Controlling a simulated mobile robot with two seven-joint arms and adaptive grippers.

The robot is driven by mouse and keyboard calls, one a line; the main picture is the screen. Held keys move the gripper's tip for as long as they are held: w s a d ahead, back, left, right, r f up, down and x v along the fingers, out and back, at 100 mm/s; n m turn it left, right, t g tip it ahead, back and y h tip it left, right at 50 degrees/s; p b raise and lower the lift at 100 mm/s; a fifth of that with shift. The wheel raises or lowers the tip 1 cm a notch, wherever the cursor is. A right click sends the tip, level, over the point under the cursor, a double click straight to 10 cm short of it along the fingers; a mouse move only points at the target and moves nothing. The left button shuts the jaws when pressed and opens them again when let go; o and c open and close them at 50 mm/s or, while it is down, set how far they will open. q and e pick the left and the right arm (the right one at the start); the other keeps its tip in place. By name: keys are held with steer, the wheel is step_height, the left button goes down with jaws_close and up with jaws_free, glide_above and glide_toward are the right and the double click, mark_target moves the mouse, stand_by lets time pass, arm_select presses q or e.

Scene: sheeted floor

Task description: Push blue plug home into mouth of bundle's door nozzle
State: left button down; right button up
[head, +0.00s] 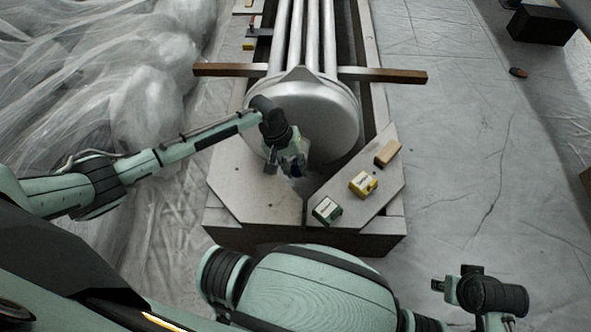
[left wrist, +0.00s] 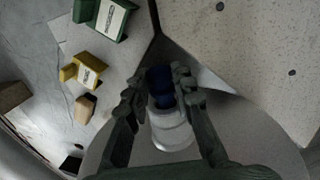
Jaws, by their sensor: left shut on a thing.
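The bundle's round metal door (head: 335,125) faces me at the end of several long tubes. My left gripper (head: 285,170) is in front of its lower part, its fingers shut on the dark blue plug (left wrist: 160,82). In the left wrist view, the left gripper's fingertips (left wrist: 158,88) are on both sides of the plug. The pale, cylindrical nozzle (left wrist: 170,130) is right behind the plug, roughly in line with it. The plug appears to be at its mouth; how deep it sits I cannot tell. My right gripper (head: 452,285) is at the lower right, far from the door.
A green box (head: 326,210), a yellow box (head: 363,184) and a tan block (head: 387,153) lie on the right-hand board of the stand (head: 250,233). Wooden beams (head: 400,75) stick out on both sides. Plastic sheeting (head: 130,100) fills the left; floor at right is mostly clear.

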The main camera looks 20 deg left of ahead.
arm_select(q)
steer(key=shift+w+a, duration=0.25)
steer(key=shift+w, duration=0.65)
steer(key=c, duration=1.2)
jaws_free()
steer(key=v, duration=1.2)
steer(key=shift+s, duration=0.15)
